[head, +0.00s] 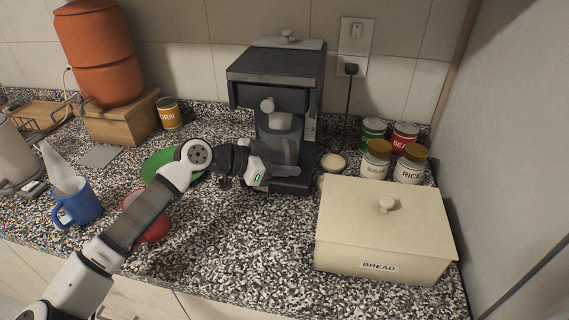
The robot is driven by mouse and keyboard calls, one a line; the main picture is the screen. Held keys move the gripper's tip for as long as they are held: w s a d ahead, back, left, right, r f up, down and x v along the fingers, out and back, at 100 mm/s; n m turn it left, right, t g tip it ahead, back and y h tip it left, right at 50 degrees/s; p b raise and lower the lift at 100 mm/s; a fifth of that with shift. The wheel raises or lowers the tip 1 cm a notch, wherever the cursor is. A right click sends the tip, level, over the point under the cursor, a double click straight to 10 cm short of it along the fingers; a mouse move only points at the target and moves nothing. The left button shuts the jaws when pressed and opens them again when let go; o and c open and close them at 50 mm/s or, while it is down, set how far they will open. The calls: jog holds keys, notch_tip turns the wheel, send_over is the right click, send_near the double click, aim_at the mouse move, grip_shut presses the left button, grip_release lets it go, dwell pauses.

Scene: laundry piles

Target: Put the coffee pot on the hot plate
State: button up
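The black coffee maker (275,68) stands against the back wall. A see-through grey coffee pot (281,128) shows inside its opening, below the brew head. My gripper (284,172) reaches in from the left at the front of the opening, low by the pot. The hand hides the lower left of the pot. The fingers are small and blend with the glass, so I cannot tell whether they grip it. The dark base with the hot plate (294,187) shows just below. I cannot tell whether the pot touches the plate.
A cream bread box (350,225) stands at the front right, with several cans and jars behind it. A green plate (160,163) and a red cup (155,229) lie near my arm. A blue mug (78,207) is at the left. The counter front centre is clear.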

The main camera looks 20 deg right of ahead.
jog(key=b+v, duration=0.3)
jog(key=v, duration=0.9)
jog(key=shift+r, duration=0.15)
jog(key=shift+r, duration=0.1)
